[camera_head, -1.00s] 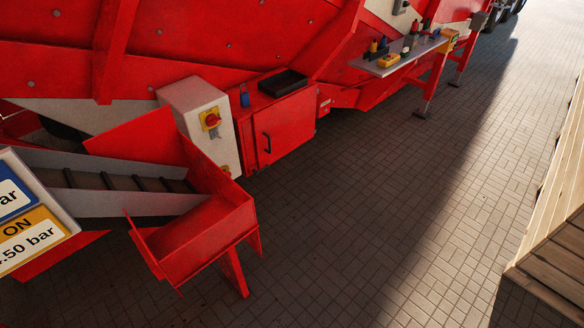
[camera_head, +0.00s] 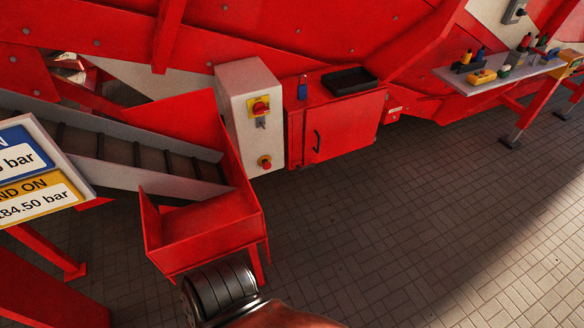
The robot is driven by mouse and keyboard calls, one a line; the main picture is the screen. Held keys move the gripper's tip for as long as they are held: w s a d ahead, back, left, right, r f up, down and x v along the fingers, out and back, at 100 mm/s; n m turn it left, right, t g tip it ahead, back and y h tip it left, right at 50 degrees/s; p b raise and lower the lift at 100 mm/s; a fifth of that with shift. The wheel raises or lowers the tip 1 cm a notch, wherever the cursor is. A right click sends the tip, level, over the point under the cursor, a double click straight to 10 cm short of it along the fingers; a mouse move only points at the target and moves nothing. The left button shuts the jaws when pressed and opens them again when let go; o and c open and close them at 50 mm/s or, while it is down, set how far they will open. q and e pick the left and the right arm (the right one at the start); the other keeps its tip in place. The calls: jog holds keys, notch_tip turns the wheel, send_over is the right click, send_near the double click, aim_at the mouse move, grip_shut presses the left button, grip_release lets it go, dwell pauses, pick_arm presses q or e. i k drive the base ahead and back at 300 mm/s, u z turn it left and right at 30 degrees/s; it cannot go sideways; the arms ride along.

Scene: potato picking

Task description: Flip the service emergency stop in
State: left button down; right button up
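A white control box (camera_head: 235,90) stands against the red machine, left of centre. On its front is a red rotary knob on a yellow plate (camera_head: 260,106), with a small grey switch or key (camera_head: 261,123) just below. Lower down is a red round button with a yellow ring (camera_head: 265,162). I cannot tell from any label which is the service emergency stop. Neither of my grippers can be made out, and nothing touches the box.
A red hopper (camera_head: 205,232) and conveyor (camera_head: 120,150) stand left of and before the box. A dark ribbed cylinder (camera_head: 222,290) shows at the bottom. A red cabinet (camera_head: 343,125) and a shelf of tools (camera_head: 505,88) lie to the right. Paved floor (camera_head: 400,235) is clear.

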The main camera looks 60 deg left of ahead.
aim_at(268, 165)
jog(key=u, duration=0.15)
jog(key=i, duration=0.65)
jog(key=u, duration=0.95)
jog(key=i, duration=0.55)
jog(key=u, duration=0.65)
